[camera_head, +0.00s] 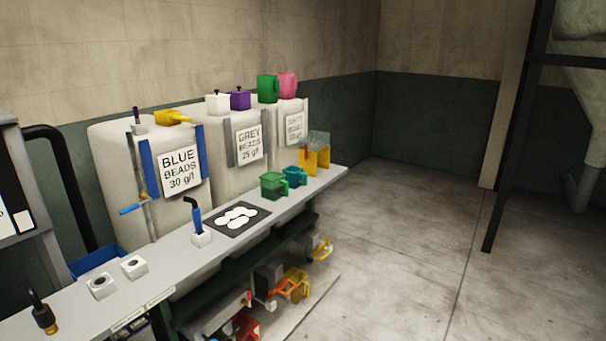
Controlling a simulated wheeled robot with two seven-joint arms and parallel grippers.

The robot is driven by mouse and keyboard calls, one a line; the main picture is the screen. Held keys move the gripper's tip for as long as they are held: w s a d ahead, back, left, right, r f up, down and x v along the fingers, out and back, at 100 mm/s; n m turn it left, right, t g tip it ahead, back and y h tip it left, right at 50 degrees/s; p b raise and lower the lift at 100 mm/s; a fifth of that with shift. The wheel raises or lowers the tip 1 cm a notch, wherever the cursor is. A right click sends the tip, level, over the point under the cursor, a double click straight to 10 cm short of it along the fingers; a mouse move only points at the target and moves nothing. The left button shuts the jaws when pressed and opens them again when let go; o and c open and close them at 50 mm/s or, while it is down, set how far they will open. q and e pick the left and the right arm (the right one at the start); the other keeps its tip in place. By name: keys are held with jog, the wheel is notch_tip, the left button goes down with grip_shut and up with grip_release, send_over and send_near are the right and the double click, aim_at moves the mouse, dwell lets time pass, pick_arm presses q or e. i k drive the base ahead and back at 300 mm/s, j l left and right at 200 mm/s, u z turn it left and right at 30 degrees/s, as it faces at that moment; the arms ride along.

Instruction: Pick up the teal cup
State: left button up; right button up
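The teal cup (296,176) stands upright on the grey bench top, towards its right end. A green cup (272,186) stands close to its left and partly overlaps it in the view. A yellow holder with a clear container stands just behind and to the right of it. Neither of my grippers shows in the head view.
The bench (185,262) runs along three labelled bead bins (150,205). Yellow holder (322,160) is nearby. Floor (400,240) right of the bench is clear.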

aim_at(295, 177)
jog(key=i+l+z, duration=0.4)
jog(key=i, duration=0.35)
jog(key=i+z, duration=0.4)
jog(key=i, duration=0.3)
jog(key=i+l+u, duration=0.1)
jog(key=i+u, duration=0.25)
jog(key=i, duration=0.2)
jog(key=i+l+u, duration=0.35)
jog(key=i, duration=0.2)
jog(key=i+l+u, duration=0.4)
jog(key=i+j, duration=0.05)
jog(key=i, duration=0.05)
